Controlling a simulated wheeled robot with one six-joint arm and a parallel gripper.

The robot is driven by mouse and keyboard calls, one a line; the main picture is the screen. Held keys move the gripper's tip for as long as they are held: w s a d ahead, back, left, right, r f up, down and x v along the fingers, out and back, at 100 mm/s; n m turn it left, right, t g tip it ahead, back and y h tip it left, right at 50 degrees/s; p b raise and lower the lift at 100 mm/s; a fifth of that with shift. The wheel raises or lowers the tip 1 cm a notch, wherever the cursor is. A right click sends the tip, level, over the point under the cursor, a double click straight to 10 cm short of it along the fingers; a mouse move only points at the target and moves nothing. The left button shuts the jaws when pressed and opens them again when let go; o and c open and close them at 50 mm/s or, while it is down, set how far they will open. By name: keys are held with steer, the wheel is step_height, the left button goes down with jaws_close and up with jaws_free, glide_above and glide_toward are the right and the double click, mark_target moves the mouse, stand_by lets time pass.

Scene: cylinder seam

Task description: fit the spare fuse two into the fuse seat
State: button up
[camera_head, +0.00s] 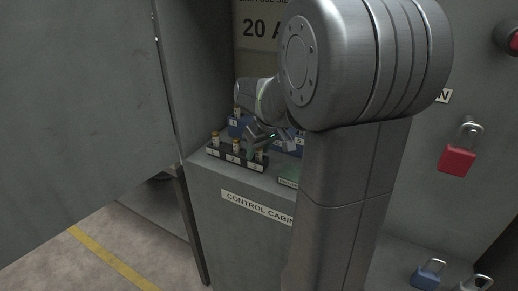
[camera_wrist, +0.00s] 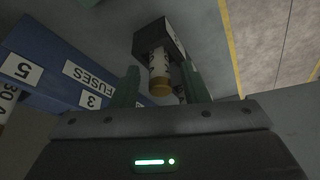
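In the head view a black rack (camera_head: 228,158) with numbered white labels stands on the cabinet ledge and holds three upright fuses with brass caps. The middle fuse (camera_head: 236,146) is among them. My gripper (camera_head: 262,136) is low over the ledge by the rack's right part, partly behind my own arm. In the wrist view my gripper (camera_wrist: 161,88) has its two green fingers apart, with a cream fuse (camera_wrist: 160,68) with a brass cap between them. Gaps show on both sides of it. This fuse stands in a black block (camera_wrist: 158,38). Its number is not visible. I cannot identify the fuse seat.
A blue bin (camera_wrist: 60,62) marked FUSES lies close to the left finger; blue bins (camera_head: 289,142) also stand behind the rack. A green item (camera_head: 289,180) lies on the front ledge. The open cabinet door (camera_head: 85,110) fills the left. A red padlock (camera_head: 457,158) hangs right.

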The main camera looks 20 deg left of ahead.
steer(key=shift+r, duration=0.5)
steer(key=v, duration=1.1)
steer(key=shift+d, duration=0.2)
steer(key=x, duration=1.2)
steer(key=shift+a+f, duration=0.1)
steer(key=shift+f, duration=0.2)
step_height(320, 180, up, 3)
steer(key=shift+f, duration=0.2)
steer(key=shift+r, duration=0.5)
